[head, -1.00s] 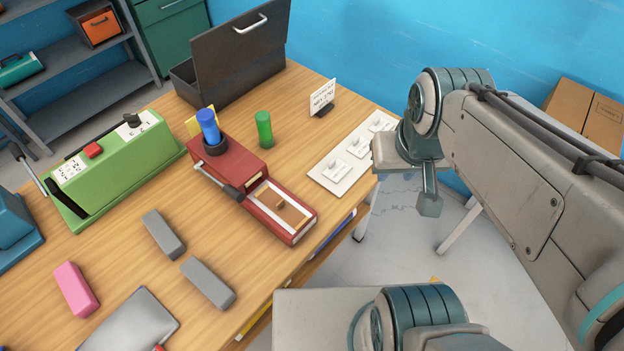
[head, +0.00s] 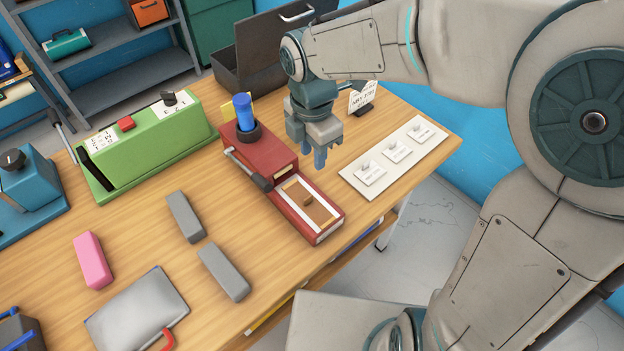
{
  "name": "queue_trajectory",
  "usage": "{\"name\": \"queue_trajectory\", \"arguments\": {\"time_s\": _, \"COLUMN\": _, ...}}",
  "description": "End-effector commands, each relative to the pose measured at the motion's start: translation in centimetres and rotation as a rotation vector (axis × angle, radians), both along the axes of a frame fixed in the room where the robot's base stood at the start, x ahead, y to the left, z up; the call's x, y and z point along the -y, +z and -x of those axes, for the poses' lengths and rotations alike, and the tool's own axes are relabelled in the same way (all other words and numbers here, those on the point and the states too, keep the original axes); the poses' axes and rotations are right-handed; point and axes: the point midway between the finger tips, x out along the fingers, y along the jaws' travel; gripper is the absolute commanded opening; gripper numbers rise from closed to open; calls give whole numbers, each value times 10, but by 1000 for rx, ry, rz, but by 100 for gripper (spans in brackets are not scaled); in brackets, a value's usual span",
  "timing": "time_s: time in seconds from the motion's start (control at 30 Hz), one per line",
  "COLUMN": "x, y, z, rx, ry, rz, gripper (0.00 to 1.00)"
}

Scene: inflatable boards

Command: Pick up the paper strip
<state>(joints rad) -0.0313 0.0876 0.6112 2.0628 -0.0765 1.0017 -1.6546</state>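No single item is clearly the paper strip. White paper-like pieces include small labelled cards on a flat white board (head: 385,165) at the table's right edge, and an upright printed card (head: 363,95) in a dark stand. A yellow piece (head: 229,107) shows behind the red machine (head: 268,155), which has light strips along its tray. My gripper (head: 320,162) points down over the table, between the red machine and the white board. Nothing is visibly held; the finger gap is too small to judge. The green cylinder is hidden behind my gripper.
A blue cylinder (head: 243,112) stands in the red machine. A green machine (head: 150,140), grey blocks (head: 222,272), a pink block (head: 93,260) and a grey flat case (head: 137,312) lie to the left. A dark open box (head: 228,75) stands behind my gripper.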

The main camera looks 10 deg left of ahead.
Motion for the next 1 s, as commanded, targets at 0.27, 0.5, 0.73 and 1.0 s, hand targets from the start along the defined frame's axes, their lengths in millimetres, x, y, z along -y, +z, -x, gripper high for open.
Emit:
{"name": "queue_trajectory", "arguments": {"time_s": 0.27, "x": -11, "y": -29, "z": 1, "rx": -20, "ry": 106, "rz": -5, "gripper": 31}}
{"name": "queue_trajectory", "arguments": {"time_s": 0.5, "x": -11, "y": -75, "z": 1, "rx": -19, "ry": 103, "rz": -6, "gripper": 31}}
{"name": "queue_trajectory", "arguments": {"time_s": 0.73, "x": -10, "y": -93, "z": 1, "rx": -15, "ry": 100, "rz": -7, "gripper": 31}}
{"name": "queue_trajectory", "arguments": {"time_s": 1.0, "x": -6, "y": -130, "z": 2, "rx": -18, "ry": 100, "rz": -6, "gripper": 31}}
